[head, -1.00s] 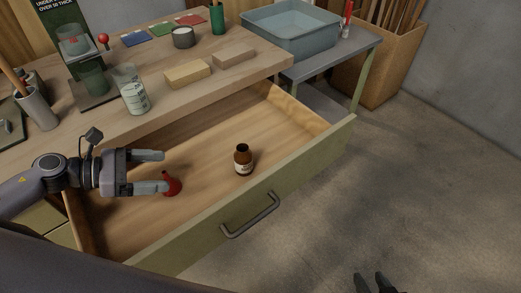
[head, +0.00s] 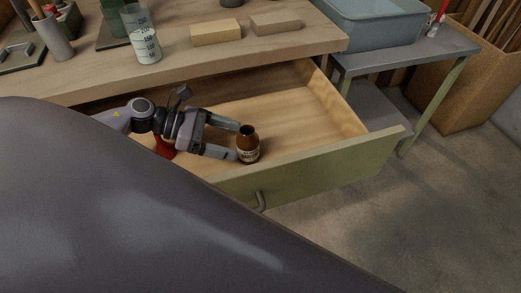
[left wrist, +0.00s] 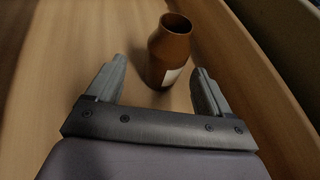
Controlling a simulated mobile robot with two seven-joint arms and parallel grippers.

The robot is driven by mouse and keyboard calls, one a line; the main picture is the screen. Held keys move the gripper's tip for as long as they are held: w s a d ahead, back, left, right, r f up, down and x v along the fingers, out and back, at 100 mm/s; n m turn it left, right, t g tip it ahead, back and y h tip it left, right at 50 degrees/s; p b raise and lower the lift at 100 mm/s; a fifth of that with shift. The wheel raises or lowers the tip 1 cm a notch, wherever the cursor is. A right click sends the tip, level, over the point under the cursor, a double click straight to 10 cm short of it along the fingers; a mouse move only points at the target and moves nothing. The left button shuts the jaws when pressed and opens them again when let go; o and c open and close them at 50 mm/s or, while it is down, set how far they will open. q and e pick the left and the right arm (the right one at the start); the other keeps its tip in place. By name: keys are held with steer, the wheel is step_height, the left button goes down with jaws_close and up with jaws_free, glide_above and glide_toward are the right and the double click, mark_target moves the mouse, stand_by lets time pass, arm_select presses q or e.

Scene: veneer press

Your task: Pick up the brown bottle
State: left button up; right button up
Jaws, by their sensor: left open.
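The brown bottle (head: 248,145) stands upright in the open drawer, near its front wall, with a pale label low on its side. It also shows in the left wrist view (left wrist: 170,52), just beyond and between the fingertips. My left gripper (head: 238,140) is open and low in the drawer, its fingers pointing at the bottle. In the left wrist view the two fingers (left wrist: 158,80) stand apart with nothing held between them. A red object (head: 163,147) lies behind the gripper, partly hidden by it. My right gripper is not in view.
The drawer front (head: 310,165) with its handle (head: 261,200) stands close beside the bottle. The bench top (head: 180,62) overhangs the back of the drawer, with two blocks and a beaker (head: 141,35) on it. The drawer floor right of the bottle is clear.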

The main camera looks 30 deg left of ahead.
mark_target(255, 148)
arm_select(q)
steer(key=shift+s+d+p+x, duration=0.15)
steer(key=shift+p+x, duration=0.1)
steer(key=shift+x, duration=1.55)
steer(key=shift+s+d+p+x, duration=0.1)
steer(key=shift+p+x, duration=0.15)
steer(key=shift+x, duration=1.5)
steer(key=shift+r, duration=0.1)
steer(key=shift+c, duration=0.3)
steer(key=c, duration=1)
